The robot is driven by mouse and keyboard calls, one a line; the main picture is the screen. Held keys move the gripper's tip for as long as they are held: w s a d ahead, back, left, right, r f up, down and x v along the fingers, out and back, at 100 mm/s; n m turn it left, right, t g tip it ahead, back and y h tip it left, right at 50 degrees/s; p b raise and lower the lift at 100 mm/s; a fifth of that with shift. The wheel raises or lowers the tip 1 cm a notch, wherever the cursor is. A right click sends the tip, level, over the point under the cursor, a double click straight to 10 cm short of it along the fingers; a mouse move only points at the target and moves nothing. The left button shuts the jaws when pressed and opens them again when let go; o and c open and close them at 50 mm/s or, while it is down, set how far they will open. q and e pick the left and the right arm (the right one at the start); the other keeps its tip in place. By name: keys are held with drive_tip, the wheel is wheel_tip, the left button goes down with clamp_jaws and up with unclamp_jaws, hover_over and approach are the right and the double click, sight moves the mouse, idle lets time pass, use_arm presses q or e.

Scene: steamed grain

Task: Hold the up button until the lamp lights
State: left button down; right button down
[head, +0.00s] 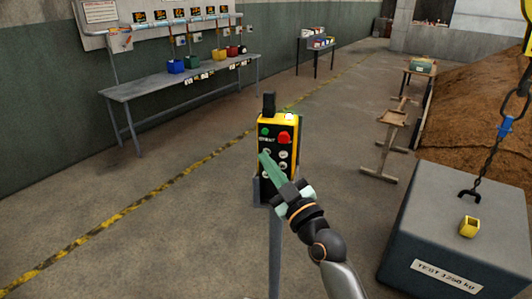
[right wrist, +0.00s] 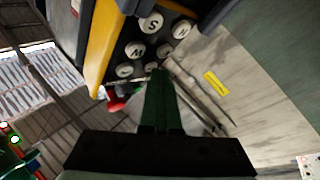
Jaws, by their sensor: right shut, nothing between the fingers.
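A yellow and black control box (head: 292,145) stands upright on a grey post. Its face has a green button (head: 265,132), a red button (head: 284,138) and several pale round buttons below. A small bright white patch (head: 290,116) shows on its top edge; I cannot tell if it is the lamp. My right gripper (head: 264,156) is shut and empty, its green fingers over the left column of pale buttons. In the right wrist view the fingertips (right wrist: 160,72) are close to lettered white buttons (right wrist: 151,24). Contact, and which button is up, I cannot tell. My left gripper is out of view.
A grey test block (head: 425,225) with a chain (head: 490,150) above it stands at the right. Wooden trestles (head: 392,130) stand behind it. A long bench (head: 160,85) with coloured bins is at the left wall. The floor around the post is clear.

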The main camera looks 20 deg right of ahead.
drive_tip(key=shift+s+a+p, duration=0.4)
drive_tip(key=shift+s, duration=0.3)
drive_tip(key=shift+s+a+p, duration=0.35)
drive_tip(key=shift+s+a, duration=0.1)
drive_tip(key=shift+s, duration=0.25)
drive_tip(key=shift+s+a+p, duration=0.3)
drive_tip(key=shift+s+a, duration=0.1)
drive_tip(key=shift+s, duration=0.35)
drive_tip(key=shift+s+a+p, duration=0.35)
drive_tip(key=shift+s+a, duration=0.1)
drive_tip(key=shift+s, duration=0.25)
